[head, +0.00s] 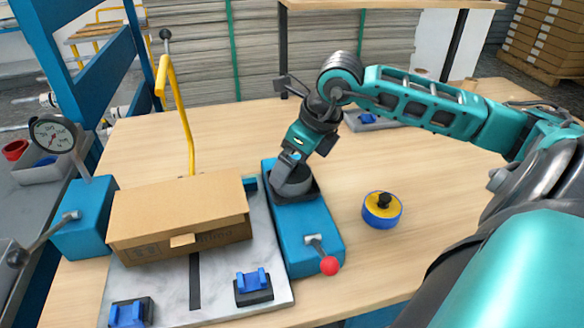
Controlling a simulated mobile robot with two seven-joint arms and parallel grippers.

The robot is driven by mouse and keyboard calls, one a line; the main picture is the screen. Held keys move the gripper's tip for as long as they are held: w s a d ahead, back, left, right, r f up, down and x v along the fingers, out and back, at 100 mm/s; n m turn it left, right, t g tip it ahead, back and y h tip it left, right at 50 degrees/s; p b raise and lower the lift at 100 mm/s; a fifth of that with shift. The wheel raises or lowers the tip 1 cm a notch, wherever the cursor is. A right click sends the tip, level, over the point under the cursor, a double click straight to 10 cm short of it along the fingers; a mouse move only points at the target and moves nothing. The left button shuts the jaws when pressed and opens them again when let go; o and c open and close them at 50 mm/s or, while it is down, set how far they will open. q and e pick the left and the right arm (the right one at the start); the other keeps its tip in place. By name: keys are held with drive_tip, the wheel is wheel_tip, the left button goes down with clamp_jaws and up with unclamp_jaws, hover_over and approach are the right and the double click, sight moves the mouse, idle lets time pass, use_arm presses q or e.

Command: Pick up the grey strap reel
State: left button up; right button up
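The grey strap reel (292,186) appears as a dark grey round part seated in a black holder on the blue fixture (312,235), near the middle of the head view. My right gripper (290,168) comes in from the right and points down at the reel. Its fingers overlap the reel's upper part. Whether they are closed on it or only around it is not clear, and the gripper hides part of the reel. My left gripper is not in view.
A cardboard box (180,215) lies on a grey plate (225,300) left of the fixture. A red-knobbed lever (329,265) stands at the fixture's front. A blue and yellow reel (382,212) sits to the right. A yellow hooked post (183,110) rises behind the box.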

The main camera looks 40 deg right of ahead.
drive_tip(key=shift+x, duration=0.75)
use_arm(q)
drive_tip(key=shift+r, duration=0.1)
use_arm(e)
drive_tip(key=shift+c, duration=0.4)
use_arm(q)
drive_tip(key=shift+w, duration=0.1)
use_arm(e)
drive_tip(key=shift+r, duration=0.1)
drive_tip(key=c, duration=0.9)
drive_tip(key=shift+w+r, duration=0.1)
drive_tip(key=shift+r, duration=0.05)
drive_tip(key=shift+c, duration=0.2)
use_arm(q)
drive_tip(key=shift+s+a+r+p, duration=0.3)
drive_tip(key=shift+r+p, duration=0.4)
drive_tip(key=shift+p, duration=0.35)
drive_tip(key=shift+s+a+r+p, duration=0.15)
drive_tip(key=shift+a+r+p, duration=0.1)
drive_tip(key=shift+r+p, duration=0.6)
use_arm(e)
wheel_tip(320, 180, up, 20)
